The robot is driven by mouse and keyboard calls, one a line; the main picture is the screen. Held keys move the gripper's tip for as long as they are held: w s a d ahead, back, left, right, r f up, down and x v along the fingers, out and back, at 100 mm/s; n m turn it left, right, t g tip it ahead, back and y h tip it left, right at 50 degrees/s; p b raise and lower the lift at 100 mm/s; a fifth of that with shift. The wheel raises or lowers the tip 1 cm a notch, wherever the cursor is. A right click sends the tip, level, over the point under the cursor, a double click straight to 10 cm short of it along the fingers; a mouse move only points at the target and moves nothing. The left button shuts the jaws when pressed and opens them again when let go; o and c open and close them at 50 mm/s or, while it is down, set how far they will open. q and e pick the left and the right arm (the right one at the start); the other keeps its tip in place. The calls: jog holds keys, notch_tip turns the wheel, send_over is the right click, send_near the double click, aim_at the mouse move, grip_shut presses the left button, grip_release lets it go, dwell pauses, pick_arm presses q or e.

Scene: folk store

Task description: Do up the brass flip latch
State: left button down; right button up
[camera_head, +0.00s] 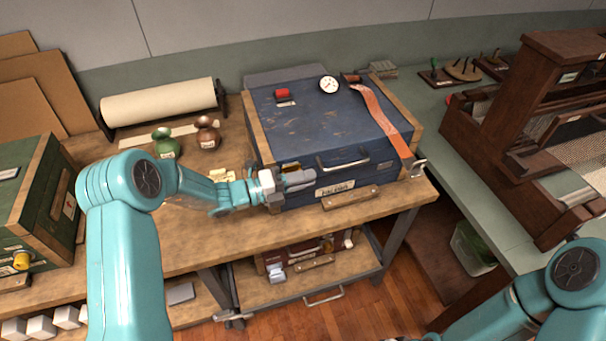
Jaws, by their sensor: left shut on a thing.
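The brass flip latch (291,167) shows as a small brownish-gold piece on the upper front edge of a blue trunk (325,120), left of its metal handle. My left gripper (305,180) is at the trunk's front, shut at the latch. The fingers hide the latch's lower part, so how far it is flipped cannot be told. The trunk's lid is down. A strap (383,120) runs over its right side to a metal buckle piece (418,168) at the front.
The trunk stands on a wooden bench (190,235). A green vase (163,143) and a copper vase (207,133) stand to its left, before a paper roll (160,102). A green chest (35,205) is at far left. A dark wooden loom-like frame (490,130) is at right.

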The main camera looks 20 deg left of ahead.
pick_arm(q)
jog(key=shift+w+r, duration=0.15)
jog(key=shift+r, duration=0.2)
jog(key=c, duration=1.2)
grip_release()
jog(key=shift+d, duration=0.1)
jog(key=shift+f, duration=0.15)
jog(key=shift+s+a, duration=0.2)
jog(key=shift+a, duration=0.2)
jog(key=b+v, duration=0.3)
jog(key=v, duration=1.2)
jog(key=shift+s, duration=0.35)
